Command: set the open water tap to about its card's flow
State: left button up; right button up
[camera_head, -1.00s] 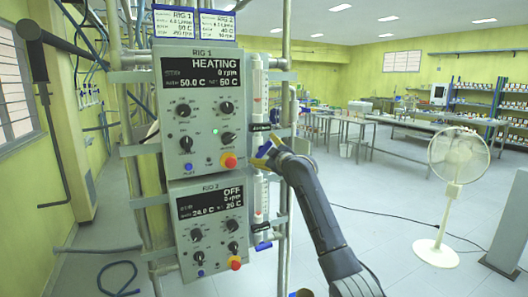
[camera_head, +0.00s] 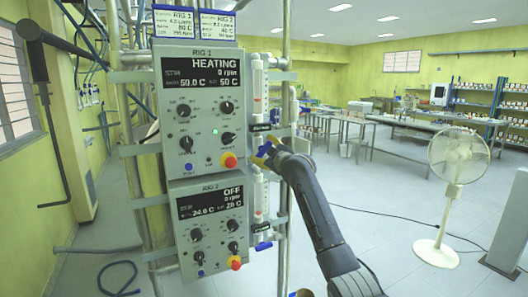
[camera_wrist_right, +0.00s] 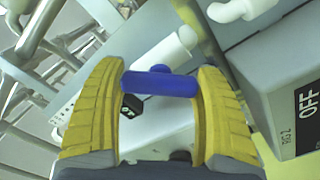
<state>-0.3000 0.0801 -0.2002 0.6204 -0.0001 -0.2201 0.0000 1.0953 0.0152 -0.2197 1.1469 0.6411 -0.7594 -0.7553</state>
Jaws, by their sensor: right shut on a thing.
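The upper flow meter (camera_head: 258,88) is a clear upright tube beside the RIG 1 box (camera_head: 201,110), which reads HEATING. A reddish float shows low in its tube; its exact reading is too small to tell. Below it, my right gripper (camera_head: 266,156) has its yellow fingers at the upper tap. In the right wrist view, the blue tap handle (camera_wrist_right: 160,84) lies crosswise between the fingertips, which are shut on it. The RIG 1 card (camera_head: 178,23) and RIG 2 card (camera_head: 216,24) stand on top; their flow figures are hard to read. My left gripper is out of view.
The RIG 2 box (camera_head: 208,225), reading OFF, hangs below, with a lower flow meter (camera_head: 260,197) and its blue tap (camera_head: 263,246). Metal posts and hoses surround the boxes. A white fan (camera_head: 457,160) stands at the right, with open floor between.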

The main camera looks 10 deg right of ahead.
jog(key=shift+m, duration=1.1)
jog(key=o, duration=1)
jog(key=shift+c, duration=0.2)
jog(key=shift+s+d, duration=0.1)
jog(key=shift+s, duration=0.05)
jog(key=v, duration=1.1)
jog(key=shift+s, duration=0.35)
jog(key=shift+d, duration=0.1)
jog(key=shift+c, duration=0.4)
